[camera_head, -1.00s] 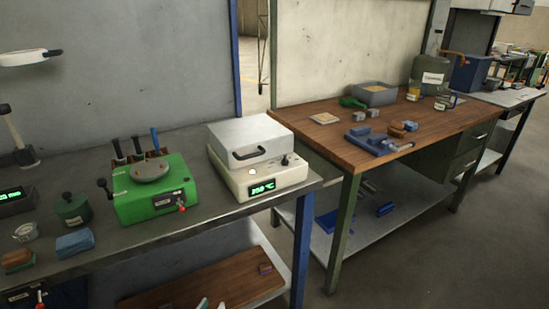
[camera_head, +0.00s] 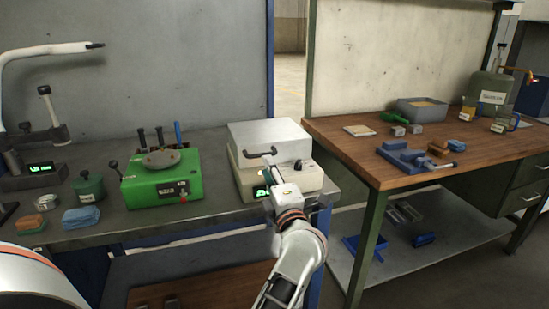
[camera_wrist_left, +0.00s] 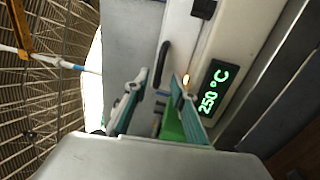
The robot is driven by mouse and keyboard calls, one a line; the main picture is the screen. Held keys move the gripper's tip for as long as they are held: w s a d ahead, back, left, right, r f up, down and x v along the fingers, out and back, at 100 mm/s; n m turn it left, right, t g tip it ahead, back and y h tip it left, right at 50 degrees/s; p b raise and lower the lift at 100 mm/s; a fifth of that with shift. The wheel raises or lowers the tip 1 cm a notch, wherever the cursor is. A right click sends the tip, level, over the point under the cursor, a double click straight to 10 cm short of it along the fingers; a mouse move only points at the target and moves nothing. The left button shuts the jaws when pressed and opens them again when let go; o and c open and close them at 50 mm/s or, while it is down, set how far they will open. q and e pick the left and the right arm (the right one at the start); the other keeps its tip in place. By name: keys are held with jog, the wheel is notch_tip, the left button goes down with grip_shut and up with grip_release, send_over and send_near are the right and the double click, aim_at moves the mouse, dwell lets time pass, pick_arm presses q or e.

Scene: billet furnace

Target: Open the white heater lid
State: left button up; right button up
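The white heater (camera_head: 308,180) stands at the right end of the grey bench, with its white lid (camera_head: 268,138) down. The lid's dark handle (camera_head: 258,155) is on the front side; it also shows in the left wrist view (camera_wrist_left: 163,62). My left gripper (camera_head: 274,184) is in front of the heater, partly covering its green display. In the left wrist view its two fingers (camera_wrist_left: 160,82) are apart, with the handle's near end between or just beyond the tips. I cannot tell whether they touch it. The display (camera_wrist_left: 211,88) reads 250 °C. My right gripper is not in view.
A green machine (camera_head: 160,178) with levers stands left of the heater. A wooden-topped table (camera_head: 350,145) with tools and a grey bin (camera_head: 422,109) stands to the right, across a gap.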

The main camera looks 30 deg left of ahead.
aim_at(261, 155)
pick_arm(q)
jog(key=x, duration=0.7)
jog(key=shift+s, duration=0.1)
grip_shut()
